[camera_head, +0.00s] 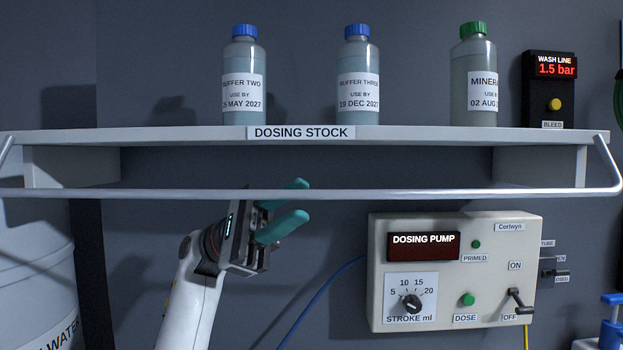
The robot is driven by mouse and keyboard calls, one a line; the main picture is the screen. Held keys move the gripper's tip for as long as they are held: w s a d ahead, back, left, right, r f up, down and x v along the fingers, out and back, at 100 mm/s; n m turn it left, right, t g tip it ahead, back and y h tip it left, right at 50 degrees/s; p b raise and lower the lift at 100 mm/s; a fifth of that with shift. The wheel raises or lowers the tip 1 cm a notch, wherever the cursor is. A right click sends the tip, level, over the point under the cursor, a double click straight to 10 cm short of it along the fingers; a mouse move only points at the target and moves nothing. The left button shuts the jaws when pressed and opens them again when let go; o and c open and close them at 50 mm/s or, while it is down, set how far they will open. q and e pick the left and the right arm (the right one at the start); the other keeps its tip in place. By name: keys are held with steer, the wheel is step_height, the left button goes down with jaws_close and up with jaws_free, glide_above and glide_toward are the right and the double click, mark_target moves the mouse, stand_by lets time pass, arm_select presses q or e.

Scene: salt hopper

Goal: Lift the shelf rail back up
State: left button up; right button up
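The shelf rail (400,194) is a thin pale bar with bent ends. It hangs below the front edge of the dosing stock shelf (430,134), running across nearly the whole view. My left gripper (298,201) comes up from below near the middle of the rail. Its two teal fingers are apart, with nothing seen between them. The upper finger overlaps the rail's line in the picture; I cannot tell whether it touches the rail. My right gripper is not in view.
Three bottles stand on the shelf: buffer two (244,75), buffer three (358,75) and a green-capped one (474,75). A wash line box (549,90) is at right. A dosing pump (455,270) sits below. A white drum (35,280) stands at left.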

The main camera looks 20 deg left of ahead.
mark_target(303, 199)
arm_select(q)
steer(key=shift+p+x, duration=0.5)
steer(key=shift+x, duration=1.5)
steer(key=shift+a, duration=0.1)
jaws_close()
